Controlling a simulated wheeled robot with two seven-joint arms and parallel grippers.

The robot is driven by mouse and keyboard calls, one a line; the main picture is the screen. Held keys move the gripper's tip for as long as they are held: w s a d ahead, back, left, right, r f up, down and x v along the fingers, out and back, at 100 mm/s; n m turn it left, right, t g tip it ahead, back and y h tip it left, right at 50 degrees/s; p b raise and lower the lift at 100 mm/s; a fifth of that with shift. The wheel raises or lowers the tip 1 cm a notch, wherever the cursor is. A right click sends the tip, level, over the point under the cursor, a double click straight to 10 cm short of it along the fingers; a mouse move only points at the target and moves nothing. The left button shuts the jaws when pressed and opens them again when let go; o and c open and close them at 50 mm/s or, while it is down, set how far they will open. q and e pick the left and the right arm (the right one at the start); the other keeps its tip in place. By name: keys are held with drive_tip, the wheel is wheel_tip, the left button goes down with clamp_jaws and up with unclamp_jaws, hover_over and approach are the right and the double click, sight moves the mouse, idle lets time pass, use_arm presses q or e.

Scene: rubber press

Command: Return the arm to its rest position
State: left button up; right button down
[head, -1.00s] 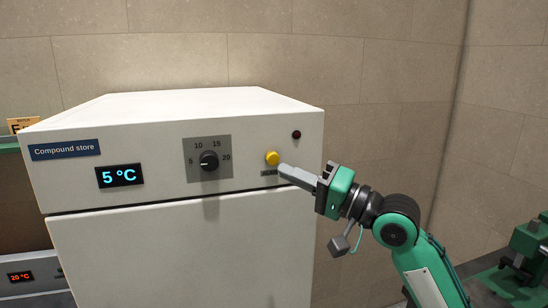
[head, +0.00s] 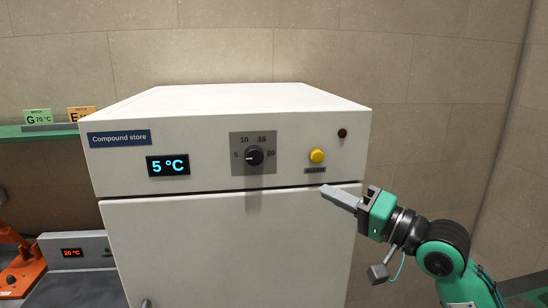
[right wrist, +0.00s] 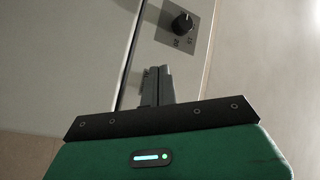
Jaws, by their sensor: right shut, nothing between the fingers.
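My right gripper (head: 324,190) is shut and empty, in front of the cabinet's right side in the head view. Its fingertips are below the yellow alarm button (head: 317,156) and apart from it. In the right wrist view its closed fingers (right wrist: 157,76) point at the cabinet front, with the dial (right wrist: 182,23) beyond. My right arm comes in from the lower right, green and black. My left gripper is not in view.
The white Compound store cabinet (head: 240,240) has a display (head: 168,165) reading 5 °C, a dial (head: 254,156) and a dark red lamp (head: 342,133). A green shelf (head: 45,133) with cards is at left, above a unit (head: 75,252) reading 20 °C. Free room lies right of the cabinet.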

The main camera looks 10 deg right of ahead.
drive_tip(key=s+f+n+g+h, duration=0.1)
drive_tip(key=s+f+g+h, duration=0.2)
drive_tip(key=f, duration=1.1)
drive_tip(key=s+f+h, duration=0.3)
drive_tip(key=f+h, duration=0.2)
drive_tip(key=f, duration=0.9)
drive_tip(key=s+d+f+n+g+h, duration=0.2)
drive_tip(key=s+d+f+g+h, duration=0.15)
drive_tip(key=s+f, duration=0.65)
drive_tip(key=s+d+f+n+g+h, duration=0.15)
drive_tip(key=s+f+g, duration=0.25)
drive_tip(key=s+f, duration=0.55)
drive_tip(key=s+f+g+b, duration=0.1)
drive_tip(key=s+f+b, duration=0.1)
drive_tip(key=f, duration=1.5)
drive_tip(key=s+f+g+b, duration=0.1)
drive_tip(key=s+f+b, duration=0.1)
drive_tip(key=f, duration=1.6)
drive_tip(key=s+d+f+b, duration=0.1)
drive_tip(key=s+d+f, duration=0.1)
drive_tip(key=s+f, duration=0.7)
drive_tip(key=s+d+f+b, duration=0.1)
drive_tip(key=s+f, duration=0.8)
drive_tip(key=f, duration=0.3)
drive_tip(key=shift+d+g+h+b, duration=0.35)
drive_tip(key=shift+d+h+b, duration=0.05)
drive_tip(key=shift+s, duration=0.1)
